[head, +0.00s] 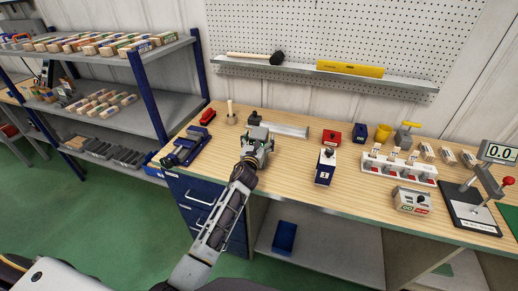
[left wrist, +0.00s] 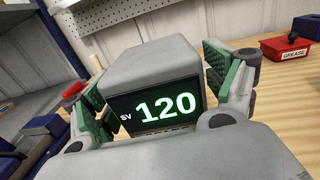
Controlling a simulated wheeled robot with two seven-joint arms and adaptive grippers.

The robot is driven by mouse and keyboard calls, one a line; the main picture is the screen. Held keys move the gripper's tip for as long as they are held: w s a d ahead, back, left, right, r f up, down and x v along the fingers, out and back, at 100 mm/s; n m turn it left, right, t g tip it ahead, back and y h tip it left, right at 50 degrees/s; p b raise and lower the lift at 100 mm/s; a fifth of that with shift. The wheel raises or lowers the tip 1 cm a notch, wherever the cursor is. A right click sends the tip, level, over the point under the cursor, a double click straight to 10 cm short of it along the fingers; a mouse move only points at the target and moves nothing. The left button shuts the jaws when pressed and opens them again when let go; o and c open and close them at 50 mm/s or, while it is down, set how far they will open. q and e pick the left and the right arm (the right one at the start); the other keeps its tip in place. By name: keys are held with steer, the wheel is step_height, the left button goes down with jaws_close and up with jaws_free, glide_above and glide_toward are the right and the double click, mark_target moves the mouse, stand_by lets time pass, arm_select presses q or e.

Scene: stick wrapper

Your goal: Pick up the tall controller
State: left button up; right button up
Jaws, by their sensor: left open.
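The controller (left wrist: 155,75) is a grey box with a dark front display reading "SV 120" in green and white. It fills the middle of the left wrist view. In the head view, what appears to be its grey top (head: 257,132) shows at my left gripper (head: 255,152), over the workbench. My left gripper is open, with its green-padded fingers on either side of the box. I cannot tell whether the pads touch it. The lower part of the controller is hidden by the gripper body. My right gripper is in neither view.
A red grease tray (left wrist: 288,48) stands right of the controller. Blue tools (head: 187,147) and a wooden-handled item (head: 231,113) are left. A shelf with a mallet (head: 276,58) hangs behind.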

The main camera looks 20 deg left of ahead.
arm_select(q)
steer(key=shift+c, duration=0.4)
steer(key=shift+r, duration=0.1)
steer(key=c, duration=1.7)
steer(key=shift+r, duration=0.15)
steer(key=shift+r+p, duration=0.65)
steer(key=shift+r, duration=4.2)
